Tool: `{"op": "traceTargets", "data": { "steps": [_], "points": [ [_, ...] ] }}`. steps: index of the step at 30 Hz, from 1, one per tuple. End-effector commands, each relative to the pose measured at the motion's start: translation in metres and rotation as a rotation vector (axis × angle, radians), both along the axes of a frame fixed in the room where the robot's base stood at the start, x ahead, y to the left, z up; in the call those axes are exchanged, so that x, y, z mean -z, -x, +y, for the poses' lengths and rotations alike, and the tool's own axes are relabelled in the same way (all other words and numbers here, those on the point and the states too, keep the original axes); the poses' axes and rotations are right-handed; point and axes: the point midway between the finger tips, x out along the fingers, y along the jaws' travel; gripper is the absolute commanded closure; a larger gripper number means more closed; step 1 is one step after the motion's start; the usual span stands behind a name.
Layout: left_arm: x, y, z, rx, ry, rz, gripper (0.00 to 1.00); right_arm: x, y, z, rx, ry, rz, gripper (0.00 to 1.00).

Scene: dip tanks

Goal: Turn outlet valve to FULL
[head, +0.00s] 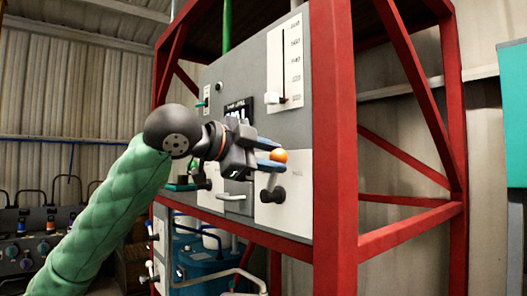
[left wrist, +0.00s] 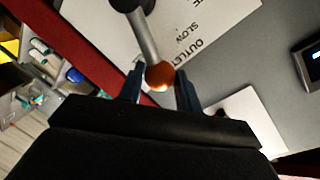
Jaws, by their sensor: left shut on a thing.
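The outlet valve lever has an orange ball knob (head: 279,156) on a grey stem with a dark round hub (head: 273,195) below it on a white plate. In the head view the stem stands nearly upright from the hub. My left gripper (head: 272,154) is shut on the orange knob. In the left wrist view the knob (left wrist: 160,76) sits between the blue fingers, and the stem (left wrist: 144,38) runs up to the dark hub. The plate (left wrist: 205,30) shows the words OUTLET and SLOW; other lettering is cut off. My right gripper is in neither view.
A red frame post (head: 334,150) stands just right of the valve. A slider scale (head: 285,62) and a dark display (head: 239,109) are on the grey panel above. A blue tank (head: 205,262) with pipes sits below. A teal cabinet (head: 512,110) is at the far right.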

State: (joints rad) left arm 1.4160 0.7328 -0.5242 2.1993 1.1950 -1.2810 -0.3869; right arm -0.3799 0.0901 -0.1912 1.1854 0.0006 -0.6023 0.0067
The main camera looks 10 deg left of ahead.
Motion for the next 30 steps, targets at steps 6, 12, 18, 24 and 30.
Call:
{"op": "traceTargets", "data": {
  "steps": [6,12,18,24,30],
  "points": [
    [0.006,0.009,-0.011,0.001,-0.138,-0.107,1.0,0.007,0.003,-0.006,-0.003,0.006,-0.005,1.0],
    [0.013,0.014,-0.018,0.0,-0.229,-0.177,1.0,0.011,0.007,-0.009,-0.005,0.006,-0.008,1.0],
    [0.017,0.016,-0.021,0.001,-0.282,-0.219,1.0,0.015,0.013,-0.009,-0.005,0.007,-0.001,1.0],
    [0.019,0.017,-0.023,0.001,-0.302,-0.234,1.0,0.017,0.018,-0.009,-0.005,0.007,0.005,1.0],
    [0.02,0.018,-0.023,0.001,-0.306,-0.236,1.0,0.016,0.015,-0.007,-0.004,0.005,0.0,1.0]
  ]
}}
